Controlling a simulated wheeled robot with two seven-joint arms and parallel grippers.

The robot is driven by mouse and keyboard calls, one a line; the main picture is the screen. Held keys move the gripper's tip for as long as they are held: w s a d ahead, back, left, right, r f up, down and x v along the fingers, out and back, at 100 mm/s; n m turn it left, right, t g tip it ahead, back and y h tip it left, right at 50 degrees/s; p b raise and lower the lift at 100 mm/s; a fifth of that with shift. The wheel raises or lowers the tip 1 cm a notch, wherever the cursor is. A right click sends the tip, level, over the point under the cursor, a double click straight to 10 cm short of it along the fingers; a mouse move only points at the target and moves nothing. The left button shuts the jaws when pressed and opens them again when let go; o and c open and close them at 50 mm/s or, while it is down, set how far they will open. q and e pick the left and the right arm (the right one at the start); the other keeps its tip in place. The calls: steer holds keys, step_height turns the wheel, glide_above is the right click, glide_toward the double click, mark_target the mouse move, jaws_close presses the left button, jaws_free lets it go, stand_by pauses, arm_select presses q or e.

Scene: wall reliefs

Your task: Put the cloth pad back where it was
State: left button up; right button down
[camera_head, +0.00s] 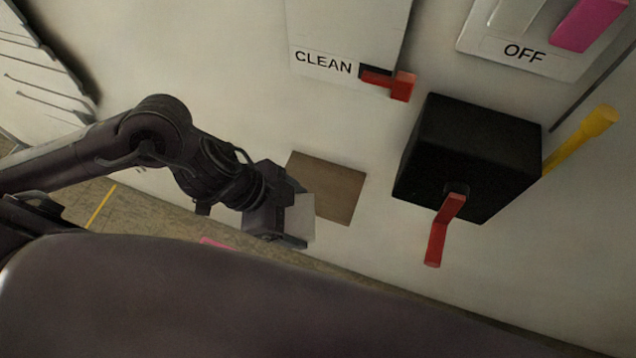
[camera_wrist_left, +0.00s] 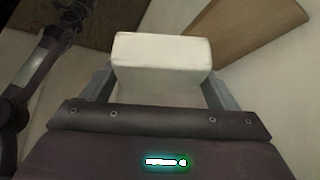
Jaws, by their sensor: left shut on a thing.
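My left gripper (camera_head: 278,222) is shut on a white cloth pad (camera_head: 299,218). The pad also shows in the left wrist view (camera_wrist_left: 162,68), a pale block between the two grey fingers of the left gripper (camera_wrist_left: 160,90). In the head view the pad is in front of the lower left part of a brown square panel (camera_head: 335,187) on the wall. The brown panel also shows at the upper right of the left wrist view (camera_wrist_left: 240,32). I cannot tell whether the pad touches anything other than the fingers. My right gripper is not in view.
A white panel marked CLEAN (camera_head: 345,35) with a red lever (camera_head: 401,87) is above. A black box (camera_head: 470,150) with a red handle (camera_head: 440,230) juts from the wall at right, beside a yellow bar (camera_head: 582,138). A panel marked OFF (camera_head: 525,53) is upper right.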

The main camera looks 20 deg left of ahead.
arm_select(q)
steer(key=w+p, duration=0.1)
steer(key=w, duration=0.2)
steer(key=w+f+p, duration=0.1)
steer(key=w, duration=0.3)
steer(key=w+f+p, duration=0.1)
steer(key=w+p, duration=0.1)
steer(key=w, duration=0.2)
steer(key=shift+d, duration=0.25)
step_height(320, 180, down, 4)
steer(key=shift+w+f+p, duration=0.1)
steer(key=shift+f+p, duration=0.05)
steer(key=shift+p, duration=0.35)
steer(key=shift+w+f, duration=0.15)
steer(key=shift+f, duration=0.2)
steer(key=o, duration=0.6)
steer(key=b+v, duration=0.1)
steer(key=v, duration=1.1)
